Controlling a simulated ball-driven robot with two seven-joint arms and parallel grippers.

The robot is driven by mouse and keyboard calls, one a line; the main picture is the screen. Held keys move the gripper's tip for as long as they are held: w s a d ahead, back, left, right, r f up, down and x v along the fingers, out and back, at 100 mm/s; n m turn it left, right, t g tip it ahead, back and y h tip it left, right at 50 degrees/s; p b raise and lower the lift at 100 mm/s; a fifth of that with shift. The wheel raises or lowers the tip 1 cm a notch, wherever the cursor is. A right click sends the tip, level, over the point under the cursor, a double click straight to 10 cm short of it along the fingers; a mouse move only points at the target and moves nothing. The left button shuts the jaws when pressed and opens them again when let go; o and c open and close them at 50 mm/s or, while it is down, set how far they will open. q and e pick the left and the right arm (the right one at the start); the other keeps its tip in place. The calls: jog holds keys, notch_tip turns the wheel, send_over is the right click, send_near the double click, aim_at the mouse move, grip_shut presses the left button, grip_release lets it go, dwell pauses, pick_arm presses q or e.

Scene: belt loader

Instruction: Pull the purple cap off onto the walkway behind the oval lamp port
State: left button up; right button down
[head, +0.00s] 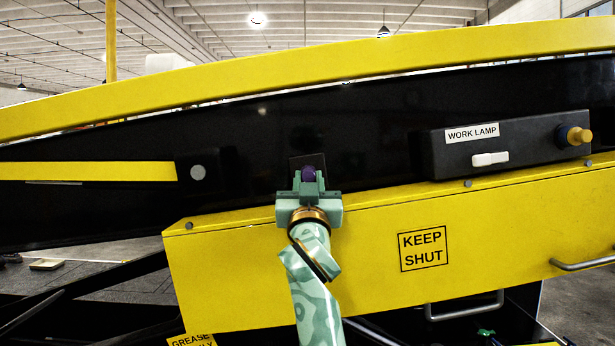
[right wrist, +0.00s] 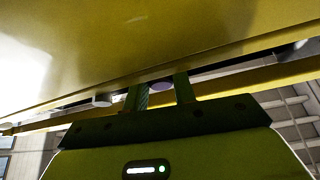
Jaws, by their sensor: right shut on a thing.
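The purple cap (head: 308,173) sits at a dark square plate (head: 300,161) on the black side panel of the loader. My right gripper (head: 308,180) is shut on the cap, its fingers on either side. In the right wrist view the cap (right wrist: 161,86) shows as a small purple round between the two fingers (right wrist: 160,93). The gripper hides part of the cap and the panel behind it, so I cannot tell whether the cap is still seated. I cannot clearly make out the oval lamp port or the walkway. My left gripper is not in view.
A yellow cover marked KEEP SHUT (head: 360,270) juts out below the cap. A grey disc (head: 198,172) is at left. A yellow rail (head: 300,78) runs above.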

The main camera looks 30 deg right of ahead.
aim_at(309, 170)
jog(key=shift+s+a, duration=0.3)
jog(key=shift+s, duration=0.25)
jog(key=shift+s, duration=0.1)
dwell(0.6)
jog(key=shift+s+a+p, duration=0.25)
jog(key=shift+s+a, duration=0.1)
jog(key=shift+s, duration=0.3)
jog(key=shift+s+a+p, duration=0.2)
jog(key=shift+s+a, duration=0.1)
jog(key=shift+s, duration=0.3)
